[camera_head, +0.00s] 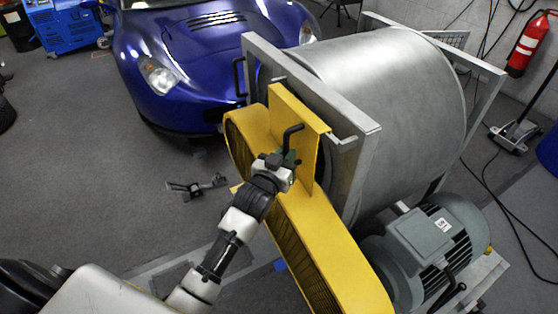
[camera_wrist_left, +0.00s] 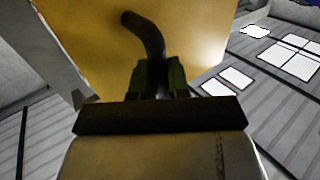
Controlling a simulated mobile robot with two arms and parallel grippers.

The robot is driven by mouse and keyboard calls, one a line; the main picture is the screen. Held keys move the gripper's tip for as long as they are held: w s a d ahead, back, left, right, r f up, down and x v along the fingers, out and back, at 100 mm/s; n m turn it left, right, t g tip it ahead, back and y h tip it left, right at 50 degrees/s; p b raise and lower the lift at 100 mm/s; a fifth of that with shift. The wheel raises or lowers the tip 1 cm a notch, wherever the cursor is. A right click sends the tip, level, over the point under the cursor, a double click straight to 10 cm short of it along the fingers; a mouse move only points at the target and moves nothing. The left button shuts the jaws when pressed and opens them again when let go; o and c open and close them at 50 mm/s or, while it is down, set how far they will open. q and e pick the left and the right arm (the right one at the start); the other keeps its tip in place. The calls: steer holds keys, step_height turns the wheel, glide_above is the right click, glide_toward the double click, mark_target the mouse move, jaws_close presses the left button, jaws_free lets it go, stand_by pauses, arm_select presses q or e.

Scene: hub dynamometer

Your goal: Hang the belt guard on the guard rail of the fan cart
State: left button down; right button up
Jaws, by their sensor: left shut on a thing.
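The yellow belt guard (camera_head: 325,235) is long with a rounded end and slotted sides. It lies slanting in front of the fan cart's grey frame (camera_head: 355,115). Its flat upper plate (camera_head: 295,110) stands beside the frame's upper bar; I cannot tell whether it hooks over the guard rail. My left gripper (camera_head: 288,158) is shut on the guard's black bent handle (camera_head: 291,134). In the left wrist view, the green-padded fingers (camera_wrist_left: 160,80) close around the handle (camera_wrist_left: 148,38), with the yellow plate (camera_wrist_left: 90,50) behind. My right gripper is not in view.
A large grey drum (camera_head: 390,95) sits in the cart frame, with a grey motor (camera_head: 425,250) at lower right. A blue car (camera_head: 205,55) stands behind. A black and grey item (camera_head: 195,187) lies on the floor. Open floor (camera_head: 80,170) is at left.

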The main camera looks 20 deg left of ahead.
arm_select(q)
steer(key=shift+w+d+r+b, duration=0.15)
steer(key=shift+w+d+b, duration=0.55)
steer(key=shift+w, duration=0.2)
steer(key=shift+f, duration=0.55)
